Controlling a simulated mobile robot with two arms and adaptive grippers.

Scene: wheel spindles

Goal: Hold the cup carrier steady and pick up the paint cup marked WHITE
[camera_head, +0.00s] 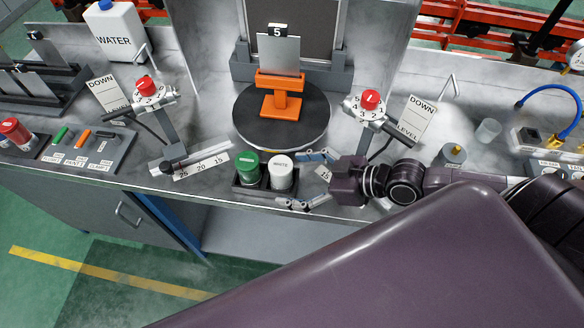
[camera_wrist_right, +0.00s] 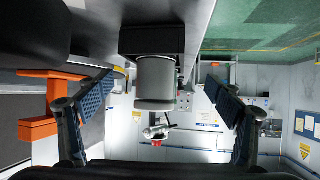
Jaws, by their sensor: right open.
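The dark cup carrier (camera_head: 262,190) sits near the front edge of the bench. It holds a green-topped cup (camera_head: 247,167) on the left and the paint cup marked WHITE (camera_head: 281,172) on the right, both upright. My right gripper (camera_head: 297,180) reaches in from the right, open, with one finger behind and one in front of the white cup. In the right wrist view, the white cup (camera_wrist_right: 156,82) stands out of the carrier (camera_wrist_right: 150,42) between the spread fingers (camera_wrist_right: 165,95), with gaps on both sides. My left gripper is not in view.
An orange stand (camera_head: 281,94) with a grey plate is on a round turntable (camera_head: 255,131) behind the carrier. Red-knobbed dials (camera_head: 146,86) (camera_head: 371,99) flank it. A grey bar (camera_head: 190,160) and a number scale (camera_head: 205,165) lie left of the carrier.

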